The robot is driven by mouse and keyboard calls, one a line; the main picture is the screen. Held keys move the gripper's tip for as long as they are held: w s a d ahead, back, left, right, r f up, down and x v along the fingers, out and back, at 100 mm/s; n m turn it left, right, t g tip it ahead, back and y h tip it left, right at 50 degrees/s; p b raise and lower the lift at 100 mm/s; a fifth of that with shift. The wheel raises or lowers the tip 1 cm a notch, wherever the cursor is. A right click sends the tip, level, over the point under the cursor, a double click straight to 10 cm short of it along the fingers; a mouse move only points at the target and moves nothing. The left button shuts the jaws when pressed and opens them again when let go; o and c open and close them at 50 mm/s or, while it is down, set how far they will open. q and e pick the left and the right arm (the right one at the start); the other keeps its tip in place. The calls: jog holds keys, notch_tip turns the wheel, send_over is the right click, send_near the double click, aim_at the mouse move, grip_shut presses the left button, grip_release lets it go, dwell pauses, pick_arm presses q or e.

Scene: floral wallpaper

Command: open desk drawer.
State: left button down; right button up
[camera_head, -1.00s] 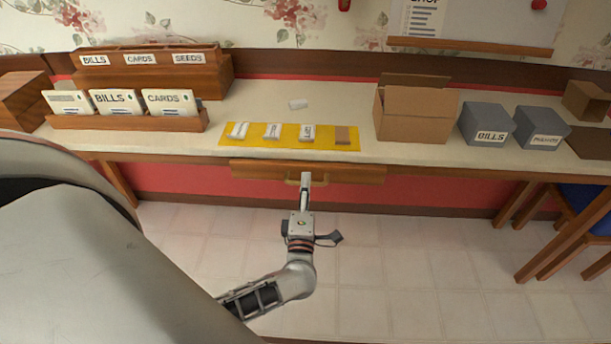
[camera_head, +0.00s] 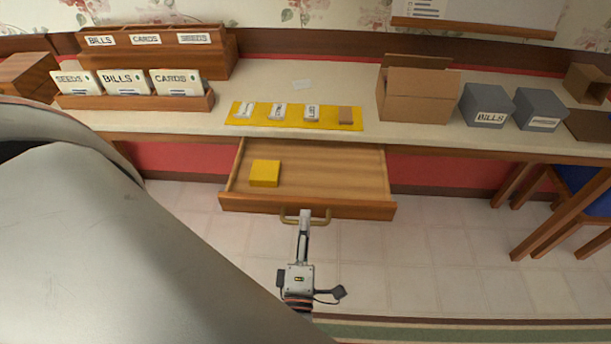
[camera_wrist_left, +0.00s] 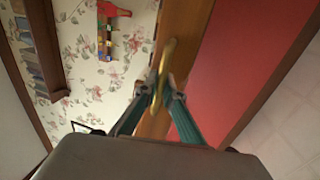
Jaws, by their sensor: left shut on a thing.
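The desk drawer (camera_head: 340,172) stands pulled out from under the desktop in the head view, its wooden inside showing. A yellow block (camera_head: 265,173) lies in its left part. A brass handle (camera_head: 290,216) is on the drawer front (camera_head: 360,211). My left gripper (camera_head: 304,216) is shut on the handle, reaching it from the front. In the left wrist view the fingers (camera_wrist_left: 165,98) close around the brass handle (camera_wrist_left: 165,68), against the wooden drawer front (camera_wrist_left: 185,40). My right gripper is not in view.
The desktop (camera_head: 340,85) holds a yellow mat (camera_head: 238,118) with small items, a cardboard box (camera_head: 420,97), grey boxes (camera_head: 487,104) and a wooden card rack (camera_head: 140,103). A chair (camera_head: 575,200) stands at the right. The floor before the drawer is clear.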

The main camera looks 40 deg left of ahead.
pick_arm(q)
jog(key=shift+s+d, duration=0.1)
jog(key=shift+s, duration=0.05)
jog(key=c, duration=2.4)
grip_release()
jog(key=shift+c, duration=0.2)
jog(key=shift+d, duration=0.1)
jog(key=v, duration=0.7)
jog(key=shift+s, duration=0.2)
